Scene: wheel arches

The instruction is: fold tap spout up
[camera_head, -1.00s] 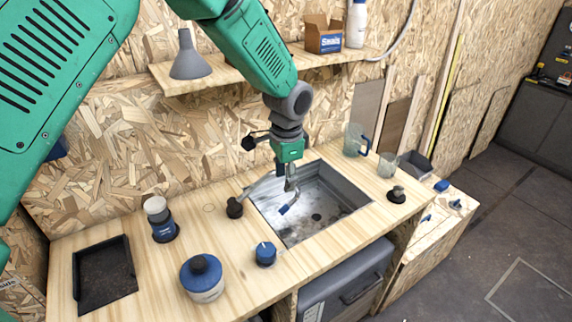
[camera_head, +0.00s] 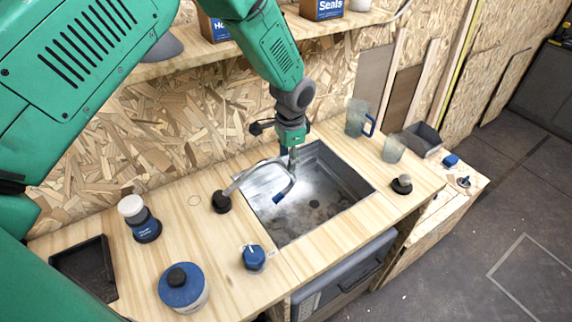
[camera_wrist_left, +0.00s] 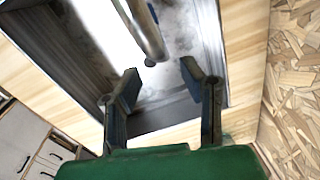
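The tap has a dark round base (camera_head: 221,201) on the worktop left of the sink (camera_head: 335,210). Its grey spout (camera_head: 258,172) reaches over the basin, with its blue-tipped end (camera_head: 278,198) bent downward. My left gripper (camera_head: 293,162) is at the far side of the spout, close to its bend. In the left wrist view, my left gripper (camera_wrist_left: 158,82) is open, with its two dark fingers apart. The spout (camera_wrist_left: 143,28) shows just beyond and between the fingers; contact cannot be made out. My right gripper is not in view.
A blue-lidded jar (camera_head: 184,288), a small blue knob (camera_head: 253,258) and a white-topped bottle (camera_head: 138,217) stand left of the sink. A jug (camera_head: 356,120), a clear cup (camera_head: 394,149) and a dark knob (camera_head: 401,184) stand right. A shelf (camera_head: 185,60) runs above.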

